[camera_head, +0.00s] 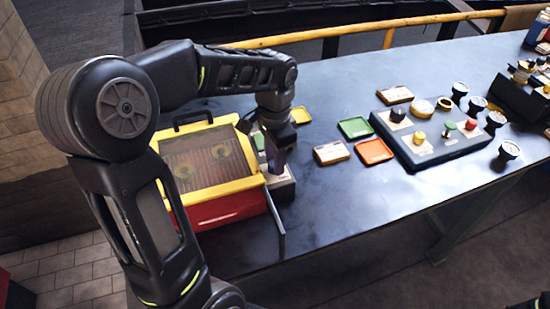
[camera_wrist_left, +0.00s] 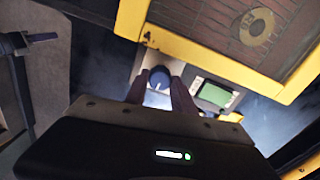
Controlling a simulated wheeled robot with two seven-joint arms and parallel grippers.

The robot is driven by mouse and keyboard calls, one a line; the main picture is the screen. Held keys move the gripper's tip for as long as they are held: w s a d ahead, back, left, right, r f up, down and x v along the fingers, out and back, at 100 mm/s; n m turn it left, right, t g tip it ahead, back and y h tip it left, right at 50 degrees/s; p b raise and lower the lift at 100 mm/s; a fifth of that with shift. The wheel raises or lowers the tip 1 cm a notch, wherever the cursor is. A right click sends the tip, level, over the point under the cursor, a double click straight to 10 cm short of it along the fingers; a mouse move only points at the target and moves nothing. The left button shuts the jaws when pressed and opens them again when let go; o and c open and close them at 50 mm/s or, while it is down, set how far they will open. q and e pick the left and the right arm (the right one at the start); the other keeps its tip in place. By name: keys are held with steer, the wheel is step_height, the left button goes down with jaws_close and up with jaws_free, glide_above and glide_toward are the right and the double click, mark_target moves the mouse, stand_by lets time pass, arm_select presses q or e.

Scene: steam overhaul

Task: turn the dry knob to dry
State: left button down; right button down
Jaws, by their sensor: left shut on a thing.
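The dry knob shows in the left wrist view as a round dark blue knob (camera_wrist_left: 159,78) with a pale pointer line. It sits on a light panel beside a small green display (camera_wrist_left: 214,95). My left gripper (camera_wrist_left: 160,88) is shut on the knob, one finger on each side. In the head view my left gripper (camera_head: 276,165) reaches down onto the control panel (camera_head: 284,190) at the right side of the red and yellow machine (camera_head: 205,165). The knob is hidden there behind the gripper. My right gripper is not in view.
A grey panel (camera_head: 425,152) with several knobs stands on the table to the right. Green (camera_head: 354,127) and orange (camera_head: 374,151) trays and several loose gauges lie around it. A thin grey flap (camera_head: 275,222) stands out at the machine's front. The table's middle front is clear.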

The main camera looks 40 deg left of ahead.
arm_select(q)
steer(key=shift+r, duration=0.1)
steer(key=c, duration=1.3)
jaws_free()
step_height(320, 180, up, 8)
steer(key=shift+f+b, duration=0.1)
steer(key=shift+b, duration=0.25)
